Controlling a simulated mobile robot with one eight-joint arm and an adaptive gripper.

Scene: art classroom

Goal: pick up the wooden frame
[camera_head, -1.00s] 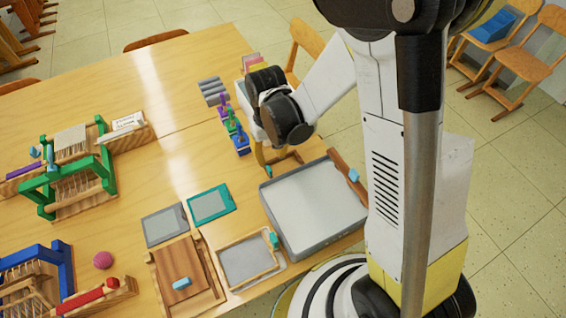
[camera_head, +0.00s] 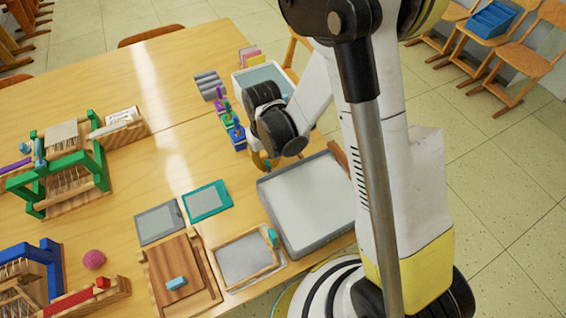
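The wooden frame (camera_head: 229,283), a light wooden rim around a grey mesh panel, lies flat near the table's front edge. A small teal piece sits at its right corner. It is between a wooden board with a pale blue handle (camera_head: 178,283) and a large grey tray. My gripper (camera_head: 261,163) is behind the tray's far left corner, well beyond the frame and apart from it. My dark wrist joints hide most of the gripper, so its fingers cannot be made out clearly.
The grey tray (camera_head: 271,218) stands right of the frame. A teal-rimmed screen (camera_head: 209,201) and a grey screen (camera_head: 159,223) lie behind it. A green loom (camera_head: 98,165), blue loom (camera_head: 50,262) and pink ball (camera_head: 94,260) are left. Bare tabletop lies between looms and screens.

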